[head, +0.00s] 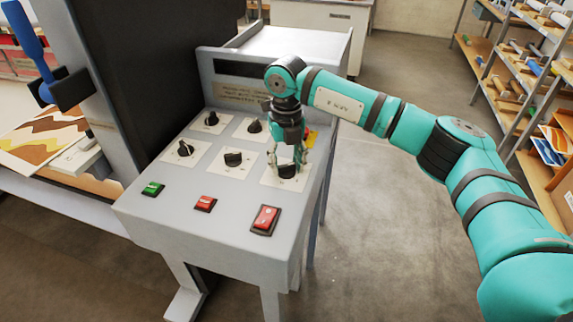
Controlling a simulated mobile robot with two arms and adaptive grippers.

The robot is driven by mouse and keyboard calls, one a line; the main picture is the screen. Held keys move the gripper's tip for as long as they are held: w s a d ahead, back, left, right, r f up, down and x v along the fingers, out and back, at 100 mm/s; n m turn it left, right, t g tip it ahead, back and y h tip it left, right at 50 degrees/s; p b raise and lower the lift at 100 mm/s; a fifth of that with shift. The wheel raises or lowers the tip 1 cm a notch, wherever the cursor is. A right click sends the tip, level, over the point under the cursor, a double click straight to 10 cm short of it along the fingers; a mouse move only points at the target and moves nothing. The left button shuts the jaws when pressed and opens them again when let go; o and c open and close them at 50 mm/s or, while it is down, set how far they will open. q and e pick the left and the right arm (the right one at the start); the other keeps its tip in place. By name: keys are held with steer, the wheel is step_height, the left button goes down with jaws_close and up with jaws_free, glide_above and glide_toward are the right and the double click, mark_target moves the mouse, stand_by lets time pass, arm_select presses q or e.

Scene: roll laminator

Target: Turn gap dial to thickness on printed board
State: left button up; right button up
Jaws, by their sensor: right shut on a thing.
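The grey control panel (150,214) holds several black dials on white plates. My right gripper (287,168) points down over the dial at the front right (287,172) and is shut on it. The gripper's fingers partly hide that dial and its plate, so its pointer and markings cannot be read. Other dials stand at the front middle (233,159), front left (185,149), back left (211,119) and back right (254,127). A tan printed board (240,95) is on the upright back of the panel; its text is too small to read. My left gripper is not in view.
A green button (152,189), a red button (205,203) and a larger red switch (265,219) line the panel's front. A dark machine side (160,60) rises at the left. Shelves (510,80) stand at the right. Open floor (370,220) lies right of the panel.

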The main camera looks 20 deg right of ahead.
mark_target(287, 165)
steer(key=shift+r+m, duration=0.1)
steer(key=shift+m, duration=0.5)
steer(key=o, duration=1.2)
steer(key=shift+c, duration=0.2)
step_height(287, 165, up, 12)
